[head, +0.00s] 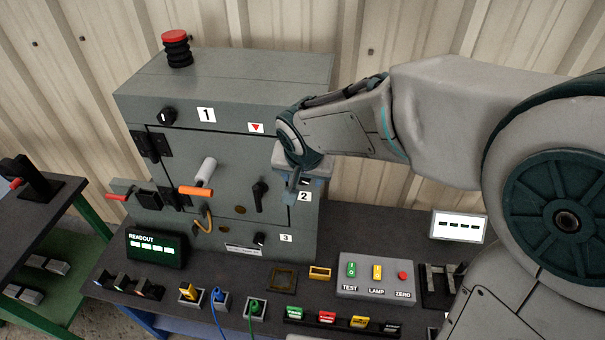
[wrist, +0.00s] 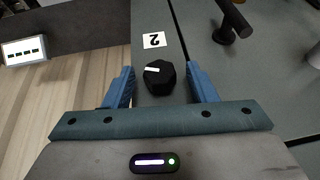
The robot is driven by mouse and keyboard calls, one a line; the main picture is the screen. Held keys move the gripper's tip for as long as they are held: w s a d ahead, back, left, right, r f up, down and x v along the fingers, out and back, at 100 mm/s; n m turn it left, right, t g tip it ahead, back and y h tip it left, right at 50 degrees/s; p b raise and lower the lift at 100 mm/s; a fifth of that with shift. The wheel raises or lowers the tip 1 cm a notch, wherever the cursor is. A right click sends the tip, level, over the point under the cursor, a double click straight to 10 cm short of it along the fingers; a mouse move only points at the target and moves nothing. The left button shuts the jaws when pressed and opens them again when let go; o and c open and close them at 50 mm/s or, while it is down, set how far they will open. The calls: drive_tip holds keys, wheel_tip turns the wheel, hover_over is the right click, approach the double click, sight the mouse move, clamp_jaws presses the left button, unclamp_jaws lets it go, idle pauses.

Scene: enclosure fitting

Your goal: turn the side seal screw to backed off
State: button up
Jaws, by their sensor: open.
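A black faceted knob (wrist: 159,78) with a white index line sits beside the label 2 (wrist: 151,40) in the wrist view. The line lies nearly level in that view, on the label side. No label names the side seal screw; this knob is the one at my gripper. My gripper (wrist: 160,70) is open, with one blue finger on each side of the knob and visible gaps to it; contact is not seen. In the head view my gripper (head: 291,187) is at the right part of the grey enclosure (head: 225,85), by the label 2 (head: 304,197), and largely hides the knob.
Knobs sit near label 1 (head: 167,116) and label 3 (head: 260,239). A black lever handle (head: 260,195) and an orange-ended handle (head: 197,190) project from the front. A red mushroom button (head: 175,37) stands on top. A button box (head: 375,280) is on the bench below.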

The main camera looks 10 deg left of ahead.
drive_tip(key=c, duration=1)
drive_tip(key=shift+b, duration=0.3)
drive_tip(key=shift+a+f+n+t+h+b, duration=0.15)
drive_tip(key=shift+a+n+h+b, duration=0.25)
drive_tip(key=shift+h+b, duration=1.15)
drive_tip(key=shift+a+f+n+t+h+b, duration=0.15)
drive_tip(key=shift+n+h+b, duration=0.35)
drive_tip(key=shift+h, duration=2.15)
drive_tip(key=shift+a+f+n+t+h+b, duration=0.1)
drive_tip(key=shift+a+n+t+h+b, duration=0.45)
drive_tip(key=shift+h, duration=1.55)
drive_tip(key=shift+d+g+b, duration=0.25)
drive_tip(key=shift+b, duration=0.15)
drive_tip(key=o, duration=1)
